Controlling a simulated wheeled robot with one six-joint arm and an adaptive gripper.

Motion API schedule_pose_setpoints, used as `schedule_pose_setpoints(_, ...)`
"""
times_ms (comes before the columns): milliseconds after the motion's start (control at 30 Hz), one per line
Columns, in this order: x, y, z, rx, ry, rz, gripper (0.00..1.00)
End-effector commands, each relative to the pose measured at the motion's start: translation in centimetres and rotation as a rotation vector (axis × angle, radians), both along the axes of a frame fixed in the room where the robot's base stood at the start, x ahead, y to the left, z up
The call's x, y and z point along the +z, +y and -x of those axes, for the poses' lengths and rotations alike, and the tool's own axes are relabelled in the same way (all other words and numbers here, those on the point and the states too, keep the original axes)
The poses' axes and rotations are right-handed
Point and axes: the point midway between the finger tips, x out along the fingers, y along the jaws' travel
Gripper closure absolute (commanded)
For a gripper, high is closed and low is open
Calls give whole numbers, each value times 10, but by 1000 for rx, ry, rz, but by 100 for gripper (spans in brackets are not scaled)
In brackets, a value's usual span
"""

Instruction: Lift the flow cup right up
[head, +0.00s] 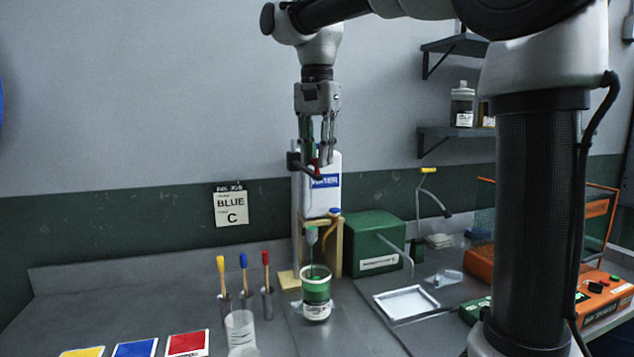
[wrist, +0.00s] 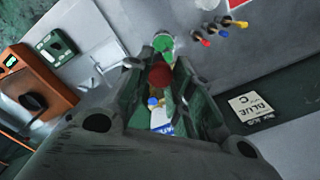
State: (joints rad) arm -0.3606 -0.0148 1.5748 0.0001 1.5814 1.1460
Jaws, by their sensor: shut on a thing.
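The flow cup (head: 312,236) is a small greenish cup hanging upright above the green paint pot (head: 316,292). A thin dark line runs from under it down into the pot. My gripper (head: 318,160) points down above the cup and is shut on its red top piece, which shows between the fingers in the wrist view (wrist: 160,76). The cup's thin stem is partly hidden against the stand and bottle. The pot, with green paint inside, also shows in the wrist view (wrist: 163,43).
A white water bottle (head: 322,190) and a stand post (head: 296,225) are close behind my gripper. A green box (head: 372,240) stands to the right. Three coloured-tipped sticks (head: 243,270) and a clear beaker (head: 240,330) are at left. A framed tray (head: 405,302) lies at right.

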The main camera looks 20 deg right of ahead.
Motion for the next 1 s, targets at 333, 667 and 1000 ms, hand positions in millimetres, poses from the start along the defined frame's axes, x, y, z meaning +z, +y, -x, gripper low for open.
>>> schedule_pose_setpoints(333,20,0,0,0,-3,0,100)
schedule_pose_setpoints(667,22,0,-1,0,-10,-1,60)
schedule_pose_setpoints(1000,20,0,0,0,-3,0,54)
